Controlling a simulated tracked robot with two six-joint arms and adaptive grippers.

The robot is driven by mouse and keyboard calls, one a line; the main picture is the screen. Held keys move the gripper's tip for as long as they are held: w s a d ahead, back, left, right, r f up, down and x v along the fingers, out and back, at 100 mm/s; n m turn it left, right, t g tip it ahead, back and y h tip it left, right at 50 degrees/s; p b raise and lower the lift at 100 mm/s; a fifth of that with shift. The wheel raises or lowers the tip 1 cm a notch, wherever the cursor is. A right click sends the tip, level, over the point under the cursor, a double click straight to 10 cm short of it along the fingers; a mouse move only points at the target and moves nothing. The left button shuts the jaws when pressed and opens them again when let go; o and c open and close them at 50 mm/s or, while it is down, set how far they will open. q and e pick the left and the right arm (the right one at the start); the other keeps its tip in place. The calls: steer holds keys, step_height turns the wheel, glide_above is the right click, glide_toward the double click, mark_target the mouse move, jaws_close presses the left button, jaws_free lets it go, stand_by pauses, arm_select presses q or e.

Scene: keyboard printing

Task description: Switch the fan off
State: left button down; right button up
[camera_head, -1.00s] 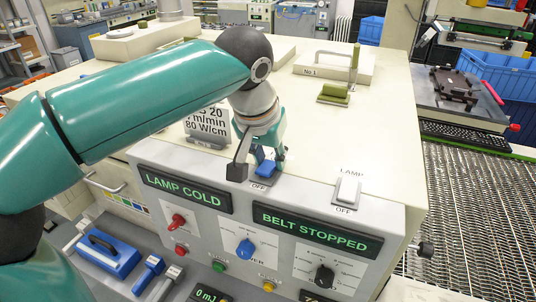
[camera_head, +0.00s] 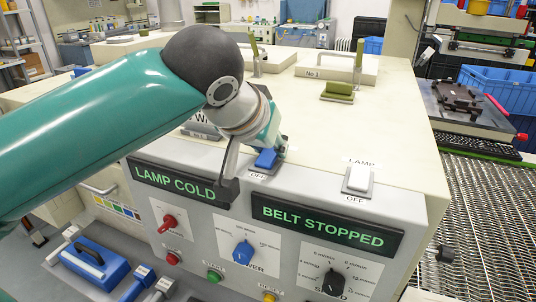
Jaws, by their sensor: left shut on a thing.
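The blue rocker switch (camera_head: 266,158) sits on the top front edge of the cream machine, with an OFF label below it. The label above it is hidden by my arm. My left gripper (camera_head: 256,160) comes down over the switch from behind and is shut on it. One dark grey finger hangs to the left over the panel edge, and the teal part is at the switch's right. I cannot tell which way the rocker is tipped. My right gripper is not in view.
A white LAMP switch (camera_head: 358,180) stands to the right. The panel below has a LAMP COLD display (camera_head: 180,184), a BELT STOPPED display (camera_head: 325,228), a red knob (camera_head: 168,223), a blue knob (camera_head: 242,252) and a black knob (camera_head: 333,282). A mesh belt (camera_head: 490,215) lies at right.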

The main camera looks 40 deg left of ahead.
arm_select(q)
steer(key=c, duration=0.8)
jaws_free()
steer(key=shift+c, duration=0.2)
steer(key=v, duration=1.2)
steer(key=shift+f, duration=0.1)
